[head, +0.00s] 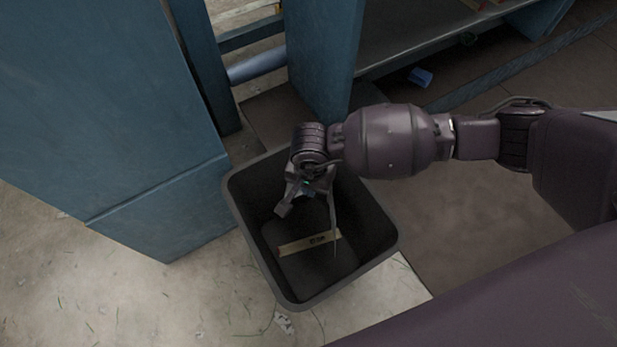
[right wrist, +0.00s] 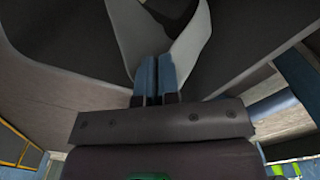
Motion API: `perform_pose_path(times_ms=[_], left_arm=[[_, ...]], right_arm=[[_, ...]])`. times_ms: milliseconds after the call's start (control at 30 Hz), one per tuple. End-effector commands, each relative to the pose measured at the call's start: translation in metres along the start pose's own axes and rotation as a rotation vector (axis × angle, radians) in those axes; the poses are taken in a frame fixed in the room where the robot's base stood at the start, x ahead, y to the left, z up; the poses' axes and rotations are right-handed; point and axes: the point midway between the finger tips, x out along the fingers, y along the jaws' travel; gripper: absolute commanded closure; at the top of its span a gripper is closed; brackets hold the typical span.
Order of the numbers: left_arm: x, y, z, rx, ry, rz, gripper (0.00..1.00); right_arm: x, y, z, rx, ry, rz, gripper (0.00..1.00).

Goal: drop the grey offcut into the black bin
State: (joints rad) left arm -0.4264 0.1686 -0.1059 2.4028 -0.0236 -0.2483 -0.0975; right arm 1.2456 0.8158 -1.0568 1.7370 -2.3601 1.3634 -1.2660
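The black bin (head: 380,212) stands on the floor, open at the top, in the middle of the head view. My right gripper (head: 308,195) points down over its opening. In the right wrist view its two blue fingertips (right wrist: 158,72) are nearly together on the grey offcut (right wrist: 184,48), a curved, bent strip. In the head view the offcut (head: 334,218) shows as a thin strip hanging below the gripper, over the bin's inside. The exact grip point is partly hidden by the fingers. My left gripper is not in view.
A tan strip with dark marks (head: 296,246) lies inside the bin. A blue cabinet or frame panel (head: 130,120) stands close on the left, with a shelf (head: 420,35) behind. A small blue piece (head: 420,77) lies near the back. Floor is clear in front.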

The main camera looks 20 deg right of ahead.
Motion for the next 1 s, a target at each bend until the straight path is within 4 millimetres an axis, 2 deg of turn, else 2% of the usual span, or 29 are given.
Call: perform_pose_path(times_ms=[33, 200, 667, 700, 867, 1000], left_arm=[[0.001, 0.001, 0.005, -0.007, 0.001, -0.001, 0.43], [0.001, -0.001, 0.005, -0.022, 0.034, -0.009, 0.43], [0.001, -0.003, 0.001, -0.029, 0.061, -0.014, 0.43], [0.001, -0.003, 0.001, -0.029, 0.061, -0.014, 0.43], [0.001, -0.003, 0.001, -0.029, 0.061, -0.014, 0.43], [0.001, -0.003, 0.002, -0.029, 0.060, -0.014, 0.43]], right_arm=[[0.012, 0.002, 0.002, 0.000, -0.008, 0.006, 1.00], [0.023, 0.001, 0.001, 0.000, -0.005, 0.003, 1.00], [0.026, -0.001, -0.001, 0.000, 0.001, -0.002, 1.00], [0.026, -0.001, -0.001, 0.000, 0.001, -0.002, 0.92], [0.026, -0.001, 0.000, 0.000, 0.000, -0.001, 0.68], [0.026, 0.000, 0.000, 0.000, 0.000, -0.001, 0.67]])
